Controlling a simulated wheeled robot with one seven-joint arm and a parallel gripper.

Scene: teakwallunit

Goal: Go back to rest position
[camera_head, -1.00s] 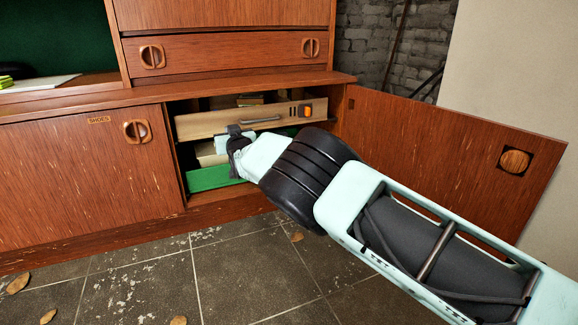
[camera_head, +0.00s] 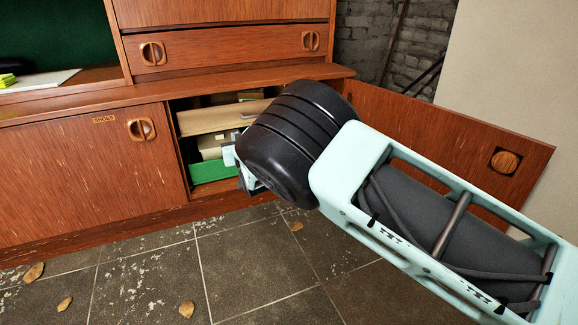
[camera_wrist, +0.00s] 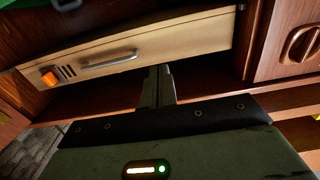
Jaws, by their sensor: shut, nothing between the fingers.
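My gripper shows in the wrist view (camera_wrist: 158,84) with its two dark fingers together and nothing between them. It points toward the open cupboard and sits near the beige drawer front (camera_wrist: 130,62), which has a grey bar handle and an orange button. In the head view my gripper (camera_head: 240,172) is mostly hidden behind my own black wrist joint, in front of the cupboard opening. The beige front (camera_head: 215,119) shows there only in part, with its right side hidden behind my arm.
The right cupboard door (camera_head: 450,140) stands open beside my arm. The left door (camera_head: 75,180), marked "SHOES", is shut. A green box (camera_head: 212,169) lies low inside the cupboard.

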